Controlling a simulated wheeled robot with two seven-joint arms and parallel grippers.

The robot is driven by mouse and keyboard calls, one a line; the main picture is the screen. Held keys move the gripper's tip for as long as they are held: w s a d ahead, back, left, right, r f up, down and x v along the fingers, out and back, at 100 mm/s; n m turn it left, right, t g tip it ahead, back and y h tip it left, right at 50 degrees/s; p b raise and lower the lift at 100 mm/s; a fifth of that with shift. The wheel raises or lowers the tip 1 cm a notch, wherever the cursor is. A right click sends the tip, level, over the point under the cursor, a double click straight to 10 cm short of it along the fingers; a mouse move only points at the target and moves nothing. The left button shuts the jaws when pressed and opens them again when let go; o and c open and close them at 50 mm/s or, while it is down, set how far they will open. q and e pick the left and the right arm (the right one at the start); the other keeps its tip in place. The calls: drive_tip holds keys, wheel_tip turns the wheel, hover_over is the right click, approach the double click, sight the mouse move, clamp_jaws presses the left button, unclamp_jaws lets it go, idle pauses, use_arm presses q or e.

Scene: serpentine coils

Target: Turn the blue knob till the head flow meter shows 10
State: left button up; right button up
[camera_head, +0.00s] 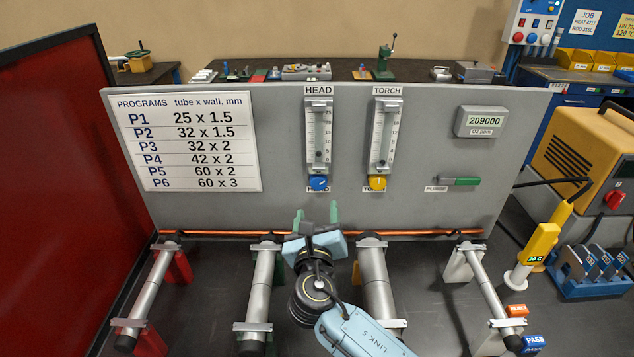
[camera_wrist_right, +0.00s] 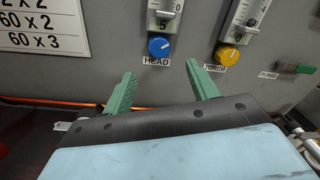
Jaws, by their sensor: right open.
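The blue knob (camera_head: 319,183) sits under the HEAD flow meter (camera_head: 318,135) on the grey panel. The knob also shows in the right wrist view (camera_wrist_right: 159,47), above its HEAD label. The float reading in the meter is too small to tell. My right gripper (camera_head: 316,214) is in front of the panel, below the knob and apart from it. In the right wrist view its green fingers (camera_wrist_right: 162,84) are spread open with nothing between them, and the knob shows beyond the gap between them. My left gripper is not in view.
The TORCH flow meter (camera_head: 384,135) with a yellow knob (camera_head: 377,183) stands close on the right. A green-handled PURGE valve (camera_head: 461,181) is further right. A copper tube (camera_head: 221,232) runs along the panel's foot. Metal tubes on stands flank my right arm.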

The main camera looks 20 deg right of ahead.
sight(318, 185)
drive_tip(key=x, duration=0.9)
drive_tip(key=shift+w+f, duration=0.1)
drive_tip(key=shift+w, duration=0.15)
drive_tip(key=shift+w+d, duration=0.2)
drive_tip(key=shift+w, duration=0.25)
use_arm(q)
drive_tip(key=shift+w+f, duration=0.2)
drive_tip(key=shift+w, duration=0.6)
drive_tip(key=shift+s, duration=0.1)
use_arm(e)
drive_tip(key=shift+c, duration=0.8)
drive_tip(key=c, duration=0.8)
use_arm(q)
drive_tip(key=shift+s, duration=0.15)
